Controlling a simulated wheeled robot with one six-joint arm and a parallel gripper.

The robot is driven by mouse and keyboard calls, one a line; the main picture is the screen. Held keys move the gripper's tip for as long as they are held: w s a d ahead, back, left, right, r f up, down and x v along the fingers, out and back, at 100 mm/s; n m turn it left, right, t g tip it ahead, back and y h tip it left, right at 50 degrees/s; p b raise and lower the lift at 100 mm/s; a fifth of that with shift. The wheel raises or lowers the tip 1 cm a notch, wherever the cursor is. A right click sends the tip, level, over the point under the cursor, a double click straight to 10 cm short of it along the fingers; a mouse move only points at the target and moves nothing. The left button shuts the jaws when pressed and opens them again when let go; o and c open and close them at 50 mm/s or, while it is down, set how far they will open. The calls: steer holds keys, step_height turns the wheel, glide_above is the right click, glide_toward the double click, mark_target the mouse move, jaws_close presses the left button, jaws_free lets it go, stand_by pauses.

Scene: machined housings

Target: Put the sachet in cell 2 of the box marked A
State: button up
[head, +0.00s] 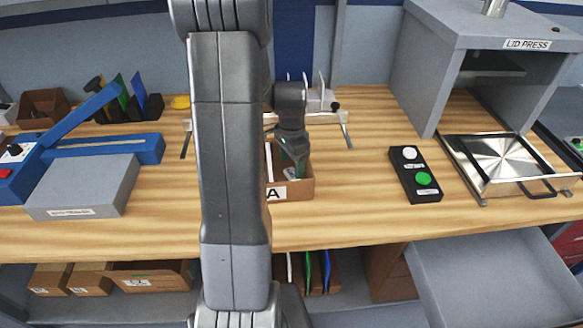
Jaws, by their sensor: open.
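The brown box marked A (302,190) stands on the wooden table just right of my arm, which hides its left part. My gripper (297,160) points down at the box, with its fingertips at or inside the opening; the jaws are small and partly dark. A small pale patch shows low inside the box behind the front wall; I cannot tell whether it is the sachet. The sachet is not clearly visible elsewhere. Cell dividers and numbers cannot be made out.
A metal rack (335,118) stands behind the box. A black button panel (415,175) and the lid press (480,45) with a shiny metal tray (503,163) are to the right. A blue and grey sealer (85,185) is at left. Table between box and button panel is clear.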

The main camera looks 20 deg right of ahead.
mark_target(291, 172)
step_height(291, 172, up, 10)
steer(key=shift+f, duration=0.15)
stand_by(0.3)
